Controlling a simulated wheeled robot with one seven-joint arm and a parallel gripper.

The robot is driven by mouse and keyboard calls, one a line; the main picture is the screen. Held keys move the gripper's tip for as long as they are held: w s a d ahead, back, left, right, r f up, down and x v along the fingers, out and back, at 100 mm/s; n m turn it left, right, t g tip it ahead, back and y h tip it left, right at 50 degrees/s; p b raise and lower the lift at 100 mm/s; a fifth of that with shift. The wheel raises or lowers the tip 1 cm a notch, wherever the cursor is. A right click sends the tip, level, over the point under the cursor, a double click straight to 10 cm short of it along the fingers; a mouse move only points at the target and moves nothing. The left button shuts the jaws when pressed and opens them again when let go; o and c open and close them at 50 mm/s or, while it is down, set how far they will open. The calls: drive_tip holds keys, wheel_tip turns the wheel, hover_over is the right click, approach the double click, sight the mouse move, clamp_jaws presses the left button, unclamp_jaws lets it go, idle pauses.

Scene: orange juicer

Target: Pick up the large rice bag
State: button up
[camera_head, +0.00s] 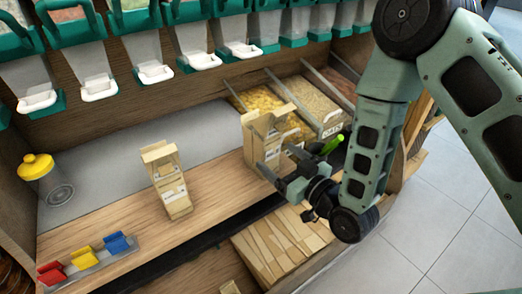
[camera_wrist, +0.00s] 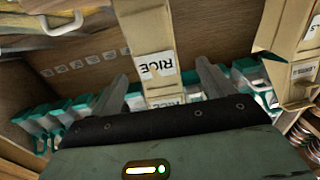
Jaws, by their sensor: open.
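The large rice bag (camera_head: 256,128) is a tan paper bag standing upright on the wooden shelf, right of centre in the head view. In the wrist view the rice bag (camera_wrist: 146,42) fills the upper middle, with a white RICE label facing me. My gripper (camera_head: 278,162) is open and level, pointing at the bag from the front right. In the wrist view its two fingers (camera_wrist: 162,78) lie to either side of the bag's lower pictured part. I cannot tell whether either finger touches it. The head view hides part of the bag's lower front behind the gripper.
A smaller tan bag (camera_head: 171,184) stands to the left. A yellow-lidded jar (camera_head: 54,180) and coloured clips (camera_head: 84,257) are farther left. Food bins (camera_head: 308,103) and a green-tipped item (camera_head: 332,145) are close by on the right. Dispensers (camera_head: 155,72) hang above.

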sight(261, 142)
drive_tip(key=x, duration=0.8)
drive_tip(key=shift+w+f+p, duration=0.3)
drive_tip(key=shift+f+p, duration=0.05)
drive_tip(key=c, duration=1.1)
drive_tip(key=shift+c, duration=1.4)
drive_tip(key=shift+r, duration=0.1)
drive_tip(key=shift+r, duration=0.1)
